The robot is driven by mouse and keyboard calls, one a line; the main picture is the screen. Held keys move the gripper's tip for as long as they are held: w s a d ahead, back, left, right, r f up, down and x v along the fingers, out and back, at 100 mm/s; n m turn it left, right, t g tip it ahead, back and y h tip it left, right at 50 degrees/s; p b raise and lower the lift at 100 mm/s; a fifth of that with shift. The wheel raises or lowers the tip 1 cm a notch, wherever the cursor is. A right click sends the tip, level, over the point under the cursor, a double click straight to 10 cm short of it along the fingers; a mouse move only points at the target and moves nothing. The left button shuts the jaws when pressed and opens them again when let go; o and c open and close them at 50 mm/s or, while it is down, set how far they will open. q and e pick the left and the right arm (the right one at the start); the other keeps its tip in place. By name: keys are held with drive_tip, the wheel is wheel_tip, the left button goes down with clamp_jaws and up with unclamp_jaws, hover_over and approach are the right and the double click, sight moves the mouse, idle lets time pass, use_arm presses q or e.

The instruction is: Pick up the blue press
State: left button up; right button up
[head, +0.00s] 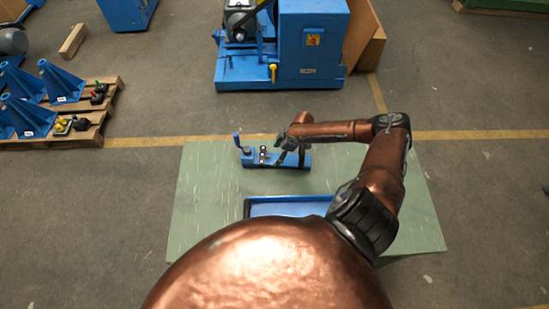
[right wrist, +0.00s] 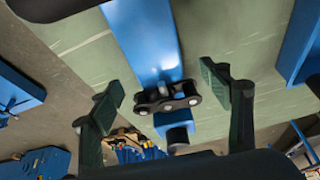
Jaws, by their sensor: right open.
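The blue press (head: 258,161) lies on the green table, long and low, with a blue-knobbed lever at its left end and black chain links on it. In the right wrist view its blue body (right wrist: 140,30) runs down the middle, with a black chain link (right wrist: 167,97) across it. My right gripper (head: 290,152) is at the press in the head view and hides part of it. In the right wrist view the fingers (right wrist: 163,85) are spread on both sides of the press, apart from it. My left gripper is not in view.
The green table (head: 205,215) has free room left and right of the press. A blue tray (head: 290,208) lies nearer to me, partly hidden by my body. Beyond the table stand a large blue machine (head: 311,50) and a pallet (head: 95,132) with blue cones.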

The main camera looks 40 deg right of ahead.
sight(272, 158)
drive_tip(key=shift+x, duration=1.95)
drive_tip(key=shift+w+d, duration=0.1)
drive_tip(key=shift+c, duration=0.4)
clamp_jaws()
drive_tip(key=shift+w+r, duration=0.15)
